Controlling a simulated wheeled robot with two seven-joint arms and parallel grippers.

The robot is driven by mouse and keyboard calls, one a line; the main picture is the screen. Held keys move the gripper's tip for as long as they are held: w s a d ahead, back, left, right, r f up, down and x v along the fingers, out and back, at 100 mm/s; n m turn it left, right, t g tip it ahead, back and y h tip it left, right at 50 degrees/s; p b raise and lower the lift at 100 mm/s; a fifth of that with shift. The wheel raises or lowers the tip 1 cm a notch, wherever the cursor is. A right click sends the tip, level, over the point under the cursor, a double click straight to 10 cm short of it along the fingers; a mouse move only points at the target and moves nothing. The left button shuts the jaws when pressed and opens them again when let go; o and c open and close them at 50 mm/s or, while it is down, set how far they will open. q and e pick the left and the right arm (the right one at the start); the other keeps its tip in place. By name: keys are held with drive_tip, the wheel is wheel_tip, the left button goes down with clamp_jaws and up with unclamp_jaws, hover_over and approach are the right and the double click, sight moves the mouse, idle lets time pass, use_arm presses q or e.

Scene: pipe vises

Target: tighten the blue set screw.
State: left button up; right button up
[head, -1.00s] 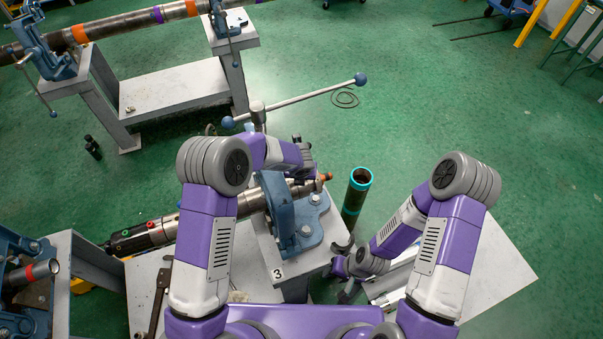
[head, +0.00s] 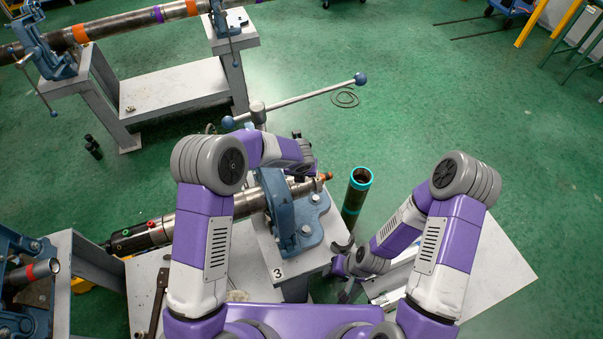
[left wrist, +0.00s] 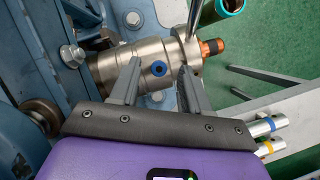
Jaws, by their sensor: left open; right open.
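The blue set screw (left wrist: 158,69) sits in the side of a steel cylindrical body (left wrist: 110,71). My left gripper (left wrist: 160,78) is open in the left wrist view, with one finger on each side of the screw. I cannot tell whether the fingers touch the body. In the head view the steel body (head: 240,202) lies clamped in the blue vise (head: 290,222); the screw cannot be made out there, and my left arm hides the left fingers.
A dark pipe with a teal rim (head: 356,195) stands right of the vise. The vise's long handle (head: 300,101) reaches across above it. An orange-brown tip (left wrist: 212,47) ends the steel body.

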use_arm(q)
wheel_tip(320, 180, up, 9)
drive_tip(key=shift+f, duration=0.2)
idle(0.3)
drive_tip(key=f+n+y, duration=0.1)
drive_tip(key=f+n, duration=0.2)
drive_tip(key=f+n+g+y+p, duration=0.1)
drive_tip(key=f+n, duration=0.2)
drive_tip(key=f+n+y, duration=0.1)
drive_tip(key=f+n, duration=0.2)
drive_tip(key=f, duration=0.1)
drive_tip(key=shift+w+d+f+p, duration=0.1)
drive_tip(key=shift+d+p, duration=0.2)
drive_tip(key=shift+d, duration=0.05)
